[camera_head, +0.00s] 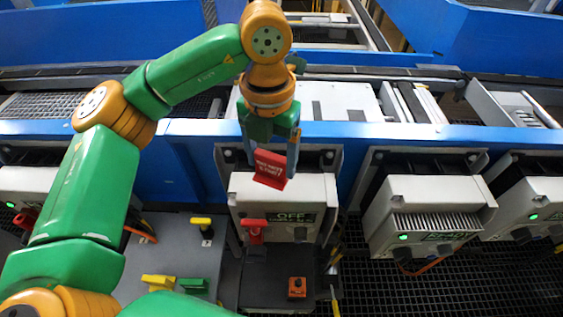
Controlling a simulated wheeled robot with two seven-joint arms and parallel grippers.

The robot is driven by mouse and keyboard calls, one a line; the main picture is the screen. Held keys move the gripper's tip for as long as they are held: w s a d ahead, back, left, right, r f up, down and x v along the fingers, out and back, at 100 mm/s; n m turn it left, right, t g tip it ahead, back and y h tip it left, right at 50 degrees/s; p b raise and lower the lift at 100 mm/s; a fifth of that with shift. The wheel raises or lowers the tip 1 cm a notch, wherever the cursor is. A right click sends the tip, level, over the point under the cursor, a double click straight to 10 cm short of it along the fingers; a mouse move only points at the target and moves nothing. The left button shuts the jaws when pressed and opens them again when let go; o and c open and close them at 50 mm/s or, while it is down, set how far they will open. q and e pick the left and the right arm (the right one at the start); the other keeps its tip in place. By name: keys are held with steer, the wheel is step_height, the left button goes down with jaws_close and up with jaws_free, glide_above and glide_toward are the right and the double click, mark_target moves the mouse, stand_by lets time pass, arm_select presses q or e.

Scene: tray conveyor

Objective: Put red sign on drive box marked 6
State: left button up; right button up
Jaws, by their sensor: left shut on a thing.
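My left gripper (272,152) reaches in from the upper left with its fingers pointing down. It is shut on a small red sign (269,170) with white lettering, too small to read surely. The sign is held tilted at the upper front of the middle drive box (312,190); whether it touches the box I cannot tell. This light grey box has a dark label reading OFF and a red switch or lock (254,228) at its lower left. No number 6 is readable on any box. My right gripper is not in view.
More drive boxes with green lights stand to the right (408,222) (530,208) and far left (22,184). A blue conveyor beam (400,132) runs behind the boxes. Dark grating lies below.

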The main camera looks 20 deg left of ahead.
mark_target(280, 170)
arm_select(q)
steer(key=shift+w+d+f+p, duration=0.2)
steer(key=shift+w+d+f, duration=0.1)
steer(key=shift+w+f, duration=0.2)
steer(key=shift+w+d+f+p, duration=0.15)
steer(key=shift+w+d+f, duration=0.1)
steer(key=shift+w+f, duration=0.2)
step_height(280, 170, down, 3)
steer(key=shift+w+p, duration=0.1)
steer(key=shift+p, duration=0.25)
steer(key=shift+a+f, duration=0.2)
steer(key=shift+f, duration=0.1)
steer(key=shift+d+f+b, duration=0.15)
steer(key=shift+f+b, duration=0.15)
steer(key=shift+b, duration=0.05)
steer(key=o, duration=1.4)
steer(key=shift+r, duration=0.15)
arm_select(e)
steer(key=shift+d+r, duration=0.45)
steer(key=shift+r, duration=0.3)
arm_select(q)
steer(key=shift+r, duration=0.1)
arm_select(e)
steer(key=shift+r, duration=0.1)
